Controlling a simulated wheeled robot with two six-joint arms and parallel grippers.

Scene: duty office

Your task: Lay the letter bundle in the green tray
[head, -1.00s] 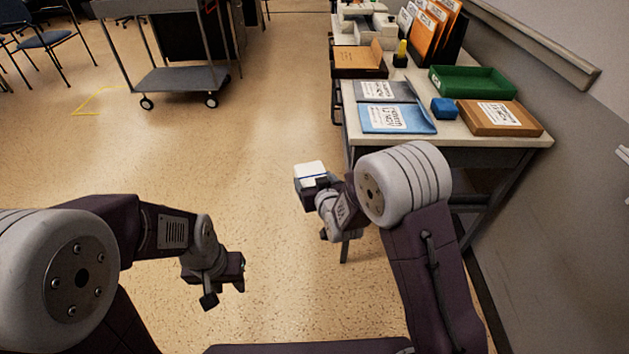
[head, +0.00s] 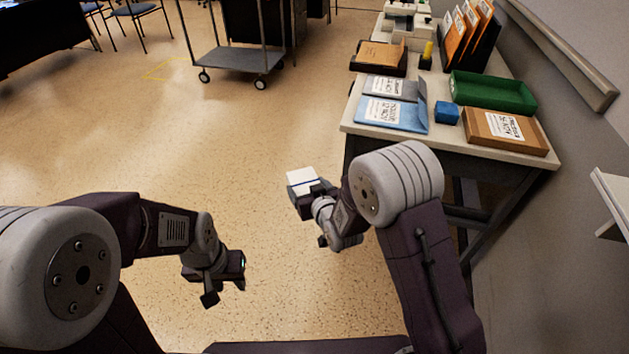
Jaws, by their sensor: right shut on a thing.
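The green tray (head: 492,92) stands on the desk, towards its right side, and looks empty. A white letter bundle (head: 301,178) with a dark band is in my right gripper (head: 312,190), which is shut on it. My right gripper holds it over the floor, left of the desk's front edge and lower in the picture than the tray. My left gripper (head: 229,280) is over the floor at the lower left with nothing seen in it. Its fingers look apart.
The desk (head: 448,146) carries a blue folder (head: 393,113), a grey folder (head: 388,87), a blue block (head: 446,113), a brown box (head: 505,130), a brown file tray (head: 378,57) and orange folders (head: 468,28). A grey cart (head: 239,60) stands at the back. The floor between is clear.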

